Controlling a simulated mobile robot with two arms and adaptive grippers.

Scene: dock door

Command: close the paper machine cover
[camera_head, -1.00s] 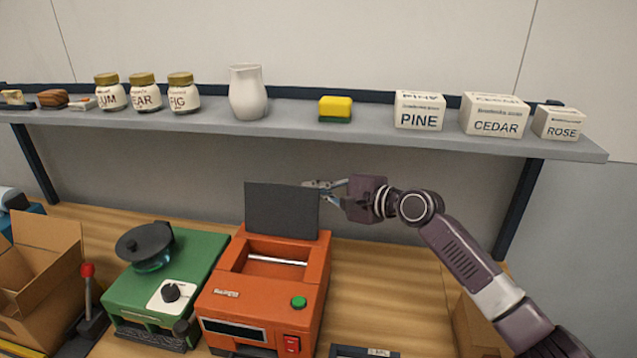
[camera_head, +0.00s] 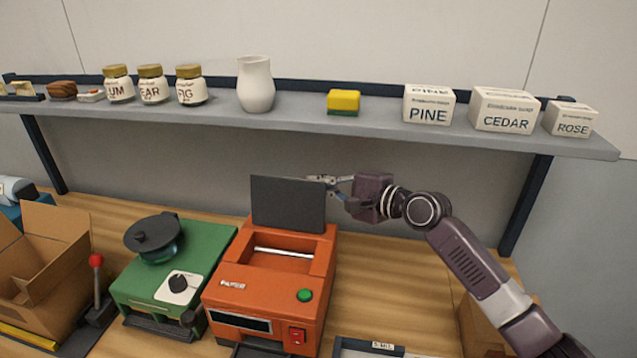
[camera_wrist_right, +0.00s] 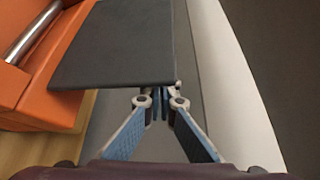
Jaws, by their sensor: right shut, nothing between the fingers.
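The orange paper machine (camera_head: 285,268) stands on the wooden bench. Its dark grey cover (camera_head: 288,203) stands open, upright at the back of the machine, and the opening with a metal roller (camera_head: 283,252) shows in front of it. My right gripper (camera_head: 330,182) is shut and empty at the cover's right edge, near its upper corner. In the right wrist view the fingertips (camera_wrist_right: 163,92) are close to the edge of the cover (camera_wrist_right: 118,45); whether they touch it I cannot tell. The left gripper is not in view.
A green machine (camera_head: 165,275) with a black lid stands left of the orange one, then a lever with a red knob (camera_head: 96,262) and an open cardboard box (camera_head: 40,270). A shelf (camera_head: 300,120) with jars, a jug, a sponge and boxes runs above.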

